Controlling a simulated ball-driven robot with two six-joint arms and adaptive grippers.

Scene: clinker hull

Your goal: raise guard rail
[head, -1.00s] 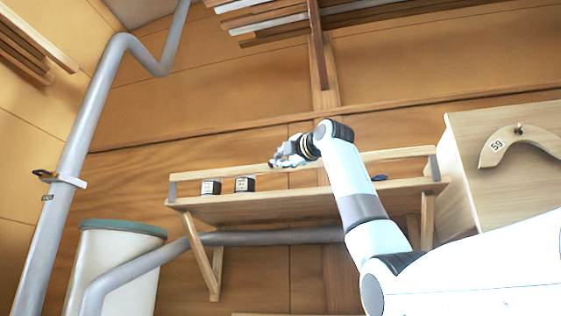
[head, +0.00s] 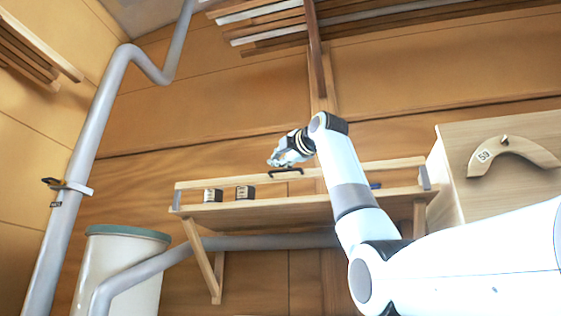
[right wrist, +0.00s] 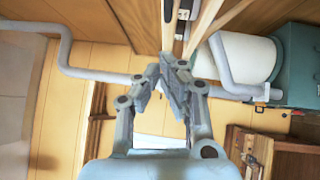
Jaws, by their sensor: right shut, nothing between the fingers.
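The guard rail (head: 225,180) is a pale wooden bar along the front of a wall shelf (head: 270,212). It stands above the shelf board, between grey end brackets. A small black handle (head: 286,170) sits on the rail left of its middle. My right gripper (head: 275,163) is just above the handle in the head view, shut and empty; whether it touches the handle is unclear. In the right wrist view the fingers (right wrist: 172,62) are closed together, with pale strips of the shelf and rail beyond them. My left gripper is not in view.
Two small dark-and-white boxes (head: 244,192) stand on the shelf. A wooden cabinet (head: 465,200) with a curved piece numbered 59 (head: 515,150) is at right. A grey pipe (head: 85,165) and a white bin with a green lid (head: 120,270) are at left.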

